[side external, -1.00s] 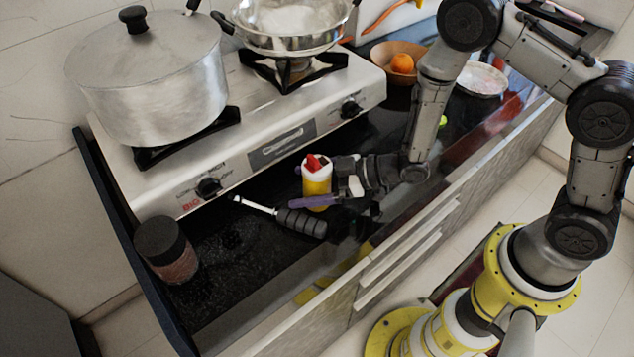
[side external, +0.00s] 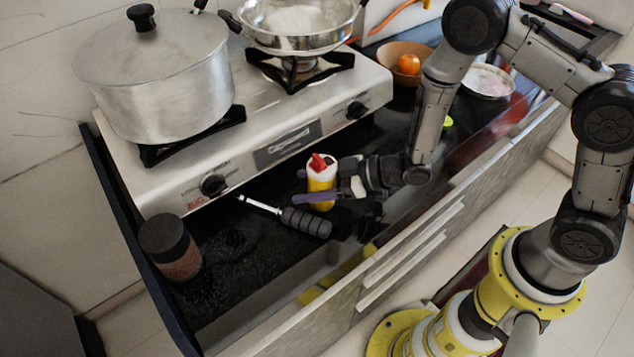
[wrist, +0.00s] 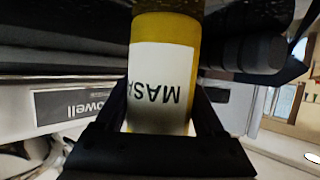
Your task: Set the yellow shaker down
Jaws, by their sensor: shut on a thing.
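The yellow shaker (side external: 321,184) has a white top band and a red cap. It stands upright at the black counter in front of the stove, right of the middle of the stove front. My gripper (side external: 326,194) reaches it from the right and is shut around its sides. In the wrist view the shaker (wrist: 162,80) fills the middle between the fingers, with a pale label lettered "MAS". I cannot tell for sure whether its base touches the counter.
A black-handled tool (side external: 305,222) lies just in front of the shaker. A dark-lidded jar (side external: 170,248) stands at the left end of the counter. The stove (side external: 270,150) carries a lidded pot (side external: 155,80) and a pan (side external: 295,25). A bowl with an orange (side external: 408,65) is behind.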

